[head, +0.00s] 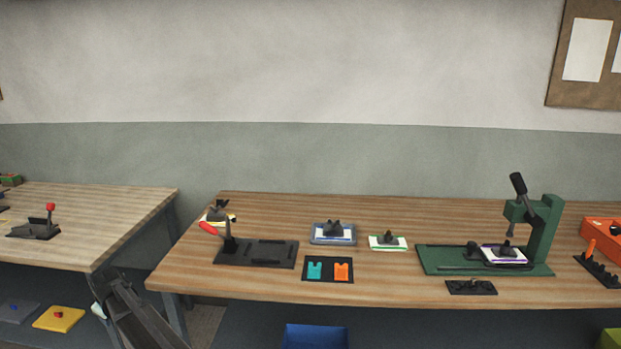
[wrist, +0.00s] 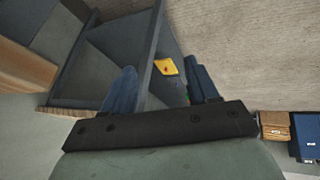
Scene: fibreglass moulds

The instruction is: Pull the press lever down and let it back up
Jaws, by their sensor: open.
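The press (head: 544,235) is green and stands at the right end of the middle bench in the head view. Its press lever (head: 518,185) has a black grip and points up, leaning slightly left. Under the ram, a white, purple-edged mould (head: 490,254) with a dark knob sits on the press base. My gripper (wrist: 160,68) shows two blue fingers spread apart in the wrist view, with nothing between them. My dark arm is at the lower left of the head view, far from the press. The press is not visible in the wrist view.
A red-handled clamp (head: 228,240) stands at the bench's left. A blue-edged mould (head: 333,233), a green-edged mould (head: 387,242) and a dark tray (head: 328,281) with teal and orange pieces lie between. A black plate (head: 471,287) lies in front of the press, an orange-handled clamp (head: 596,262) right.

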